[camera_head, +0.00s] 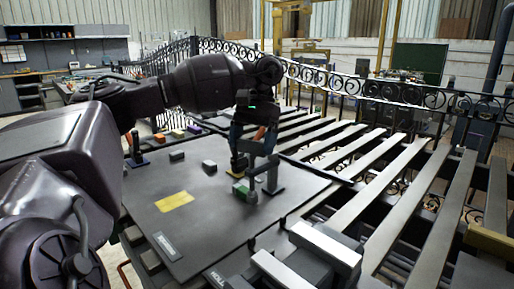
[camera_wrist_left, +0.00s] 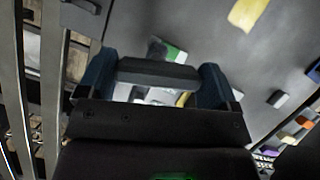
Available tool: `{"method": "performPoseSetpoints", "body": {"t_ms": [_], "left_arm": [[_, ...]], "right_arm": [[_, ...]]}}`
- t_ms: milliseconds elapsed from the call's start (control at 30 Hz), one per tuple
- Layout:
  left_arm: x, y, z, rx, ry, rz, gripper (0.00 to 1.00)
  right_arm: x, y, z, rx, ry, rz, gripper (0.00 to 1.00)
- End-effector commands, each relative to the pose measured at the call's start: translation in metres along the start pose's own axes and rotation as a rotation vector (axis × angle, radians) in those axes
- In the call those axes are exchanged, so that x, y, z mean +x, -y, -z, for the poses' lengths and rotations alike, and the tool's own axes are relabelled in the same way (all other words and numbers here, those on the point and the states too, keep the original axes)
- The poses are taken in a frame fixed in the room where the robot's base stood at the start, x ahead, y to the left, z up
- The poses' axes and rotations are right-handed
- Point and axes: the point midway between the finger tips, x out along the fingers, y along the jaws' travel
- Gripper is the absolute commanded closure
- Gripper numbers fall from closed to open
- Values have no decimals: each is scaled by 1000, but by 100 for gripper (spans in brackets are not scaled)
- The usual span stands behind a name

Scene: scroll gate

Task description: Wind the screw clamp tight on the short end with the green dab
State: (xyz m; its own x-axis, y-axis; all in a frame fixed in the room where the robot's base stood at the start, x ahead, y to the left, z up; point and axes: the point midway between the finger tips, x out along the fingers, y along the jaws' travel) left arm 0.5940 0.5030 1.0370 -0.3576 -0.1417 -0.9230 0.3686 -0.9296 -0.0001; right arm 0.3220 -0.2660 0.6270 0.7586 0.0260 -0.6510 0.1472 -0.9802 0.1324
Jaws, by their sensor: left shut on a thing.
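My left gripper (camera_head: 253,152) reaches down over the dark bench plate, its blue fingers on either side of a dark bar (camera_wrist_left: 158,73). The bar spans between the fingers in the left wrist view and looks like the handle of the screw clamp. The dark clamp body (camera_head: 270,180) stands below the fingers in the head view. The green dab (camera_head: 241,188) is on a short piece just left of it; it also shows beyond the bar in the left wrist view (camera_wrist_left: 173,53). The gripper and bar hide the clamp's screw and contact with the piece. My right gripper is not seen.
The bench plate (camera_head: 150,207) bears a yellow patch (camera_head: 174,201), small dark blocks (camera_head: 209,166) and coloured blocks at its far edge. A slatted gate (camera_head: 410,205) lies at right. Pale-topped blocks (camera_head: 325,246) stand at the front. The plate's left part is mostly clear.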

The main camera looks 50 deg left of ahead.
Motion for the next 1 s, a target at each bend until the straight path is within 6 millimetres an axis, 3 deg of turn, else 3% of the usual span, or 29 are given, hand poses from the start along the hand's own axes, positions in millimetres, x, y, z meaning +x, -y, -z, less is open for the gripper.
{"method": "performPoseSetpoints", "body": {"t_ms": [733,767,800,867,1000], "left_arm": [[-6,1,-2,85,-12,33,39],[-6,1,-2,85,-12,32,14],[-5,1,-2,85,-12,33,7],[-5,1,-2,85,-11,33,0],[-3,0,-1,85,-7,34,0]], "right_arm": [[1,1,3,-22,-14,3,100],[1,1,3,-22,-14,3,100],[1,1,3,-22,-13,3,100],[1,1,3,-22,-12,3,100],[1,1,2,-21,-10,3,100]]}}
